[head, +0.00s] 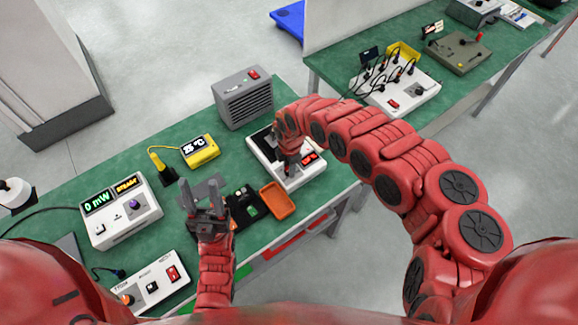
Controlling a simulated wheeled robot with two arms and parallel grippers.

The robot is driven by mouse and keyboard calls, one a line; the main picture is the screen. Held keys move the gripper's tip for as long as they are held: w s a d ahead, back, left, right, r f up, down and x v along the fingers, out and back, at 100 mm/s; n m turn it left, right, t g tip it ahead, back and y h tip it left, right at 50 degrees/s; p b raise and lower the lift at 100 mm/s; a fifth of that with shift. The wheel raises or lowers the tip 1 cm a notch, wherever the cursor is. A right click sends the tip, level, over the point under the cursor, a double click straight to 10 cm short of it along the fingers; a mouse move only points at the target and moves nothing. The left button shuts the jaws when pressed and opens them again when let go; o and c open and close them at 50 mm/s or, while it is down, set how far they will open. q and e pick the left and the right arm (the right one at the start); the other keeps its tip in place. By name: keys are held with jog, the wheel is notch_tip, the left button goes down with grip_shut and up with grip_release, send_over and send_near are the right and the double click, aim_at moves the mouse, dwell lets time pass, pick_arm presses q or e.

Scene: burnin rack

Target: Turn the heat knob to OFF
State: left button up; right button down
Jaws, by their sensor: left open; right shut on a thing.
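A white box (297,181) with a dark top and a red display stands at the right end of the near green bench. My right gripper (291,163) reaches down onto this box from above and is shut on what appears to be its heat knob. The knob is hidden by the fingers, so its pointer and marks cannot be read. My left gripper (204,196) is open and empty, pointing up over the front part of the bench, apart from the white box.
A grey vented box (243,98) stands behind the white box. A yellow meter (201,151) reads 25 °C. A power meter (122,211) reads 0 mW, STEADY. An orange tray (277,200) and a switch panel (152,284) lie near the front edge. Bare green bench (115,165) shows at back left.

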jog(key=c, duration=0.5)
grip_release()
jog(key=r+p, duration=0.2)
jog(key=r, duration=0.3)
jog(key=r+p, duration=0.3)
jog(key=r, duration=0.3)
jog(key=r+p, duration=0.2)
jog(key=r, duration=0.4)
jog(key=shift+s+d+r, duration=0.2)
jog(key=shift+s+d, duration=0.05)
jog(key=shift+s, duration=0.15)
jog(key=shift+a, duration=0.1)
